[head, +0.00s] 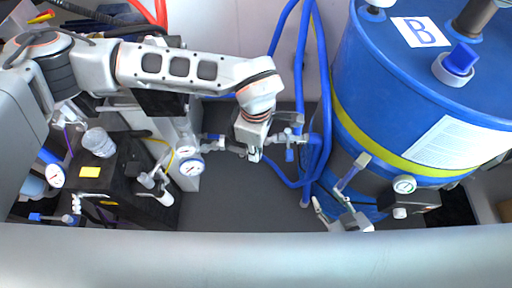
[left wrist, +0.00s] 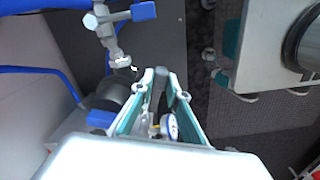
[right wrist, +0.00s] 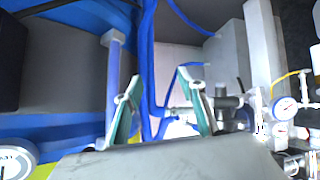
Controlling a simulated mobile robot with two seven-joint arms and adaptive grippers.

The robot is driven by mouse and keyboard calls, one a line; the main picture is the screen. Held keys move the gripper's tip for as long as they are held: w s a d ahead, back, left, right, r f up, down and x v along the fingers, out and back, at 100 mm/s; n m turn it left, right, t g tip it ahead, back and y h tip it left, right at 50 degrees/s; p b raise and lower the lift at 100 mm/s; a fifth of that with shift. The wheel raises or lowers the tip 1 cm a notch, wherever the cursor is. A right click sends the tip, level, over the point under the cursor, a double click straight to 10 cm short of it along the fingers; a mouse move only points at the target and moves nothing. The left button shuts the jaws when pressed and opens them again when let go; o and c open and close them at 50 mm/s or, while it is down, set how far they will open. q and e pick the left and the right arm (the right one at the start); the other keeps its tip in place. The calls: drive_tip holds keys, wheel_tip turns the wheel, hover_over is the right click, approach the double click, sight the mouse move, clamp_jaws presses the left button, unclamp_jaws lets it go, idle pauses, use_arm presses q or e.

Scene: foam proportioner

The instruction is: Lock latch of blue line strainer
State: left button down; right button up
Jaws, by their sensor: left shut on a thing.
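My left gripper (head: 254,154) reaches down beside the pipe fittings between the gauges and the blue hoses. In the left wrist view its fingers (left wrist: 161,76) are nearly together, with a small dark part between the tips that I cannot identify clearly. A dark cylindrical fitting with a blue handle (left wrist: 101,118) lies beside the fingers, and may be the blue line strainer. The latch cannot be made out. My right gripper (head: 332,204) is in front of the blue drum. In the right wrist view its fingers (right wrist: 160,98) stand apart with nothing between them.
A large blue drum (head: 385,95) marked B fills the right. Blue hoses (head: 300,75) hang beside it. Pressure gauges (head: 191,167) and a black box (head: 115,180) stand at left. A pale wall (head: 250,255) runs along the front; dark floor (head: 240,190) lies between.

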use_arm(q)
drive_tip(key=shift+s+a+r+m+p, duration=0.1)
drive_tip(key=shift+s+m+p, duration=0.1)
drive_tip(key=shift+m, duration=0.3)
drive_tip(key=shift+s+a+m+p, duration=0.1)
drive_tip(key=shift+m+p, duration=0.05)
drive_tip(key=shift+m, duration=0.35)
drive_tip(key=shift+s+a+m+p, duration=0.25)
drive_tip(key=shift+s+a+m, duration=0.25)
drive_tip(key=shift+m, duration=1.5)
drive_tip(key=shift+s+a+m+p, duration=0.3)
drive_tip(key=shift+a+m, duration=0.35)
drive_tip(key=shift+m, duration=1.35)
drive_tip(key=shift+s+a+m+p, duration=0.3)
drive_tip(key=shift+a+m, duration=0.3)
drive_tip(key=shift+m, duration=1.4)
drive_tip(key=c, duration=2)
unclamp_jaws()
drive_tip(key=shift+o, duration=0.2)
